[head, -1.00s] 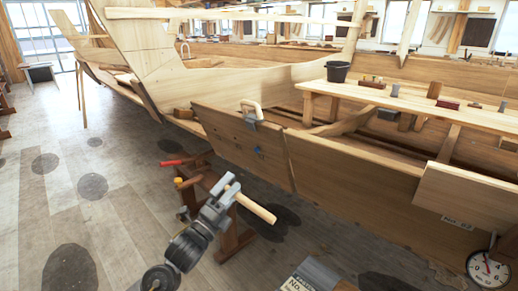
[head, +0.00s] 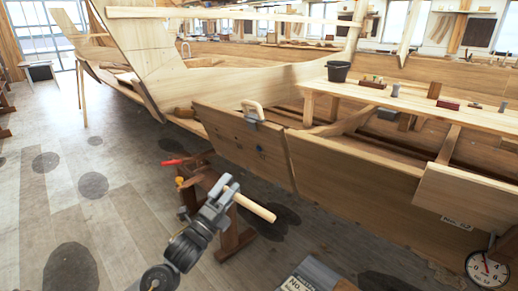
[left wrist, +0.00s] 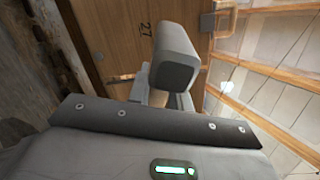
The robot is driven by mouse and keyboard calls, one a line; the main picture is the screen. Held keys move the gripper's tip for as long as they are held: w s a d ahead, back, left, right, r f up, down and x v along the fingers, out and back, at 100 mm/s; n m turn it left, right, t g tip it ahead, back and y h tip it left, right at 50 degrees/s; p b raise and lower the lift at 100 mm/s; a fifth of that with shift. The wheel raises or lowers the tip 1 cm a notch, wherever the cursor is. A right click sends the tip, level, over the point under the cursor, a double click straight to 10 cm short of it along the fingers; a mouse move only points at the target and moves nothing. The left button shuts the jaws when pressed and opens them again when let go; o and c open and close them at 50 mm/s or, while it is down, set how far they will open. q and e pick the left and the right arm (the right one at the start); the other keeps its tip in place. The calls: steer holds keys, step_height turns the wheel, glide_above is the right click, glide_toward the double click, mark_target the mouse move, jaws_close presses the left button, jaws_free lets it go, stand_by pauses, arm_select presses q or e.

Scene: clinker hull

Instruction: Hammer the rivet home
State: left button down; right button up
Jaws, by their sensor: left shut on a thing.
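My left gripper (head: 227,193) is shut on a hammer, below and in front of the hull's near plank (head: 232,143). The hammer's pale wooden handle (head: 255,206) sticks out to the right of the gripper, apart from the plank. In the left wrist view the grey hammer head (left wrist: 176,58) stands just beyond the jaws, with the plank (left wrist: 105,25) and its dark mark behind it. A small blue spot (head: 259,151) shows on the plank face; I cannot tell whether it is the rivet. My right gripper is not in view.
A cream-handled clamp (head: 251,109) sits on the plank's top edge. A red-handled wooden stand (head: 205,185) is close behind my left gripper. A bench (head: 440,112) with a black bucket (head: 338,71) is at the right. A round dial (head: 488,269) is lower right. The left floor is open.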

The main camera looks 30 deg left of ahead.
arm_select(q)
steer(key=shift+s+a+r, duration=0.1)
steer(key=shift+s+r, duration=0.1)
steer(key=shift+r, duration=0.2)
steer(key=shift+w+d+f, duration=0.25)
steer(key=shift+w+d, duration=0.15)
steer(key=shift+w, duration=0.15)
steer(key=shift+s+a+r, duration=0.1)
steer(key=shift+s+a, duration=0.05)
steer(key=shift+s, duration=0.05)
steer(key=shift+w+r+h+p, duration=0.2)
steer(key=shift+h+p, duration=0.1)
steer(key=shift+h, duration=0.1)
steer(key=shift+w+r+m+h, duration=0.2)
steer(key=shift+w+m+h, duration=0.2)
steer(key=shift+w+m, duration=0.1)
steer(key=shift+w+m+g+h+p, duration=0.45)
steer(key=shift+w+m+g+h, duration=0.15)
steer(key=shift+h, duration=0.1)
